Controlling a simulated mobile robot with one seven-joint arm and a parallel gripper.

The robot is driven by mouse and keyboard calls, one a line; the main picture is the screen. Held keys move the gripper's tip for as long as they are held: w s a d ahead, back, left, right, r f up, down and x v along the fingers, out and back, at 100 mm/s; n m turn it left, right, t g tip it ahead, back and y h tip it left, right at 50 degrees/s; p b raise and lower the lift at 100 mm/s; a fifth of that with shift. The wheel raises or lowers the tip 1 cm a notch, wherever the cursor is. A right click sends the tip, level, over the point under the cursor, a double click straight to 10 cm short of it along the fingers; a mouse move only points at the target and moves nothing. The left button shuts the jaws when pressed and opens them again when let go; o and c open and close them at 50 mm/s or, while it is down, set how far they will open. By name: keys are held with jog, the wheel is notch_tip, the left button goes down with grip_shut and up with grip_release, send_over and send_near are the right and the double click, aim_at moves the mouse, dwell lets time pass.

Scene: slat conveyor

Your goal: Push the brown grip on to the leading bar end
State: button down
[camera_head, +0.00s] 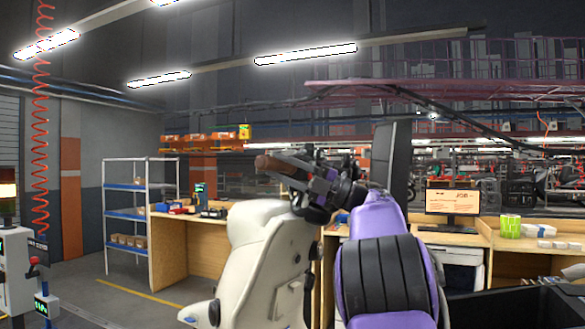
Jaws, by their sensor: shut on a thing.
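The brown grip (263,162) is held up in the air near the middle of the view, its free end pointing left. My gripper (287,170) is shut on the grip's right part, and the dark fingers hide some of it. The grip looks roughly level. I cannot make out the leading bar end or the slat conveyor in this view. Nothing is seen touching the grip's free end.
A wooden workbench (172,260) and a blue-and-white shelf rack (128,217) stand at the back left. A bench with a monitor (452,203) and green rolls (510,226) is at right. A machine post with a red button (33,261) stands at the left edge. Open floor lies at lower left.

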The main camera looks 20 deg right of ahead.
jog(key=shift+w+d, duration=0.1)
jog(key=shift+d, duration=0.05)
dwell(0.3)
jog(key=shift+w+d, duration=0.1)
jog(key=shift+c, duration=2.1)
grip_release()
jog(key=b+v, duration=0.1)
jog(key=v, duration=0.6)
jog(key=shift+d, duration=0.25)
jog(key=shift+f, duration=0.15)
